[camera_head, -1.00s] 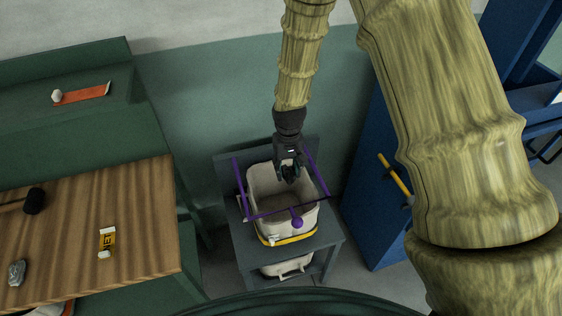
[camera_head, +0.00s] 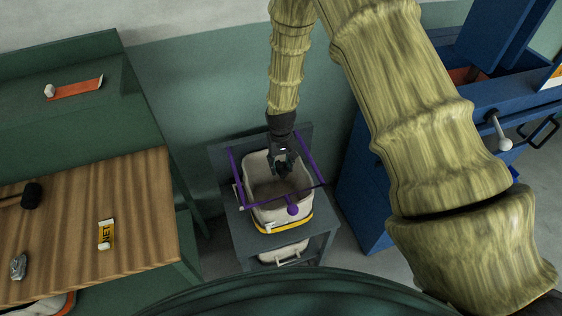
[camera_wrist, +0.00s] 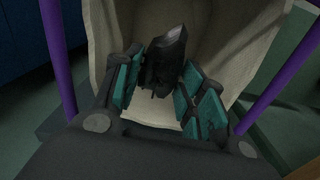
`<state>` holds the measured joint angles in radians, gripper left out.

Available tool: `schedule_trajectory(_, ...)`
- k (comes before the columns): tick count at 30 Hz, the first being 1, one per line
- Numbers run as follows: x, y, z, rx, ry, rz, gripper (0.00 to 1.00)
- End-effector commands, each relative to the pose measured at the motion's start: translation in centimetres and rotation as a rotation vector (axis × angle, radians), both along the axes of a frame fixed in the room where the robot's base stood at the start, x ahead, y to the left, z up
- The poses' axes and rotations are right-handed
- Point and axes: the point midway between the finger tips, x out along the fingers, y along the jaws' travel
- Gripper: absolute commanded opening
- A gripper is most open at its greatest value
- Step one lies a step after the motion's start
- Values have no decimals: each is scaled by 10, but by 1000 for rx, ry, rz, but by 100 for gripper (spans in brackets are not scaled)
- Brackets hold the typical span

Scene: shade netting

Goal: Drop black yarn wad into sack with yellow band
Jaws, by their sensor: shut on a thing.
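The sack with the yellow band (camera_head: 270,216) is cream-coloured and open at the top. It stands on a grey stand inside a purple frame. My gripper (camera_head: 284,171) points down into the sack's mouth. In the wrist view, my gripper (camera_wrist: 172,88) is shut on the black yarn wad (camera_wrist: 165,58), which sits between the teal-padded fingers. The sack's pale inner wall (camera_wrist: 215,40) surrounds the wad there. In the head view the wad is a dark patch at the fingertips and hard to make out.
The purple frame (camera_head: 238,178) rings the sack's mouth close to my gripper. Another pale container (camera_head: 284,254) sits on the shelf below. A wooden-topped table (camera_head: 120,220) holds a yellow packet (camera_head: 106,236) and a black-headed tool (camera_head: 31,195). A blue cabinet (camera_head: 358,195) stands at the right.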

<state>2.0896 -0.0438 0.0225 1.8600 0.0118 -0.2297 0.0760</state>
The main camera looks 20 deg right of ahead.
Motion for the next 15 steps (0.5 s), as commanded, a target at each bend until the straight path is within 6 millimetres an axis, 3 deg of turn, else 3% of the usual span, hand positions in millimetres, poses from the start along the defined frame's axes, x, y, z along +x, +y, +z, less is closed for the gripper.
schedule_trajectory(6, 0, 0, -22, 0, 0, 0, 31)
schedule_trajectory(15, 0, 0, -25, 0, -1, 0, 31)
